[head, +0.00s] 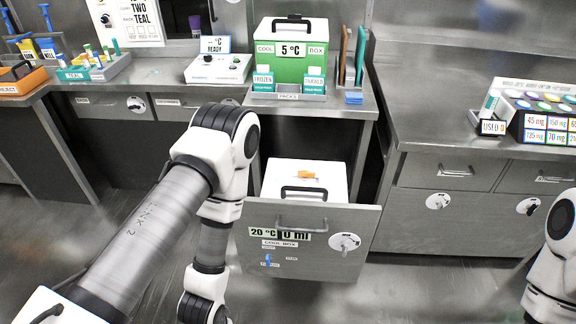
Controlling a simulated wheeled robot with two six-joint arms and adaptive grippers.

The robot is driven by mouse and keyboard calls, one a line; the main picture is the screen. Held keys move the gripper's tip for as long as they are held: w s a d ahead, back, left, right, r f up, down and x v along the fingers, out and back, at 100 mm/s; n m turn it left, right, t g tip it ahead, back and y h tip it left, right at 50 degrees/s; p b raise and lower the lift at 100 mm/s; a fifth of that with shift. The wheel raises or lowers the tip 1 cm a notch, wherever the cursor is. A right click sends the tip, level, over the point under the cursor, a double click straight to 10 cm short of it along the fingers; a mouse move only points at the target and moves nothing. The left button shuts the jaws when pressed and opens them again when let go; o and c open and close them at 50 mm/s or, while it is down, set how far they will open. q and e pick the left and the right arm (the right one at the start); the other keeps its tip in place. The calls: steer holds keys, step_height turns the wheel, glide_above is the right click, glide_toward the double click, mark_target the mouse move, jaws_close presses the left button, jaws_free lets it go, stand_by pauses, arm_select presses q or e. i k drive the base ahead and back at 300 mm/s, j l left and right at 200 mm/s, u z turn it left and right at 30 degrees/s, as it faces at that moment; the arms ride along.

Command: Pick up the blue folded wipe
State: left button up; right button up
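A small flat blue item (353,97), which looks like the folded wipe, lies on the raised metal counter. It is just right of the green cool box and in front of the upright brown and teal panels. My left arm crosses the middle of the head view and bends down to the bottom edge. Its gripper is out of view below. My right arm shows only in part at the right edge, and its gripper is out of view. Neither arm is near the blue item.
The green cool box (290,58) stands on the counter. Below it an open drawer (310,225) juts out, holding a white-lidded box (320,175) with an orange piece on top. A control box (218,69) and label rack (550,115) stand on the counters.

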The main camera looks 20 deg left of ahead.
mark_target(355, 98)
steer(key=i+l, duration=0.45)
steer(key=l, duration=0.15)
steer(key=i+l, duration=0.5)
steer(key=l, duration=0.15)
